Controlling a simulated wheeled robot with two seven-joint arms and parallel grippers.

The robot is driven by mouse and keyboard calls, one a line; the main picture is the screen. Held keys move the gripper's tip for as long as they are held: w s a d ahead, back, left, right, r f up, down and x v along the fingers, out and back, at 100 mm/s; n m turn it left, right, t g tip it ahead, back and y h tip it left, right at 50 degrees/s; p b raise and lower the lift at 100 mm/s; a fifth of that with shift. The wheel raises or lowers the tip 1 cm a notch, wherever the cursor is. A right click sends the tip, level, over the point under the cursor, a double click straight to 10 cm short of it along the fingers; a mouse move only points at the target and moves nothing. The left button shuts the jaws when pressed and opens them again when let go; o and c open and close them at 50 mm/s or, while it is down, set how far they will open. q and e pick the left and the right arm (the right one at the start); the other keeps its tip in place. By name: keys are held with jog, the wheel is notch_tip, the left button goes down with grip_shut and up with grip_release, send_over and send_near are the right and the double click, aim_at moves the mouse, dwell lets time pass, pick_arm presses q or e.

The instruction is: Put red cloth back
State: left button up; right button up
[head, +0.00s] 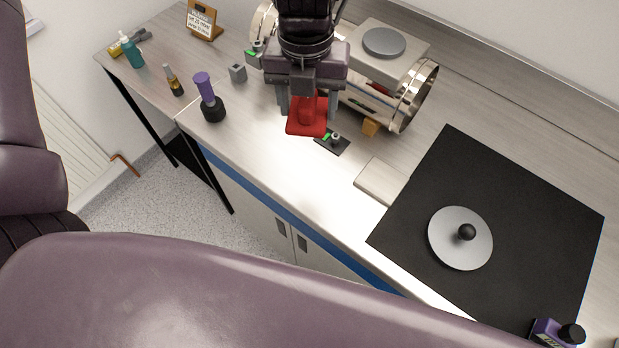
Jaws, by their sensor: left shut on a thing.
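The red cloth (306,127) is at the upper middle of the head view, above the bench in front of the metal chamber. My left gripper (307,105) comes down from above and is shut on the raised middle of the cloth. The lower part of the cloth spreads out beneath the fingers. I cannot tell whether it touches the bench top. My right gripper is not in view.
The cylindrical metal chamber (417,97) stands right behind the cloth. A small black plate (340,147) with a green part lies just right of the cloth. A purple-handled tool (207,95) stands at left. A black mat (400,228) bearing a grey disc (448,245) lies right.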

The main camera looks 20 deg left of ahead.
pick_arm(q)
jog(key=m, duration=0.4)
jog(key=shift+s+d+r, duration=0.25)
jog(key=shift+s+r, duration=0.05)
jog(key=shift+s, duration=0.1)
jog(key=shift+s+d+m, duration=0.2)
jog(key=shift+m, duration=0.7)
send_over(310, 181)
notch_tip(310, 181, down, 16)
jog(key=shift+f, duration=0.1)
jog(key=shift+w+f+b, duration=0.1)
jog(key=shift+f+b, duration=0.25)
jog(key=shift+f, duration=1.5)
jog(key=shift+a, duration=0.1)
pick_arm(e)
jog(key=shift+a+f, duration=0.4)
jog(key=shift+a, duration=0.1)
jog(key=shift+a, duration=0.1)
pick_arm(q)
jog(key=shift+f, duration=0.2)
jog(key=o, duration=0.9)
jog(key=shift+o, duration=0.2)
jog(key=shift+r, duration=0.1)
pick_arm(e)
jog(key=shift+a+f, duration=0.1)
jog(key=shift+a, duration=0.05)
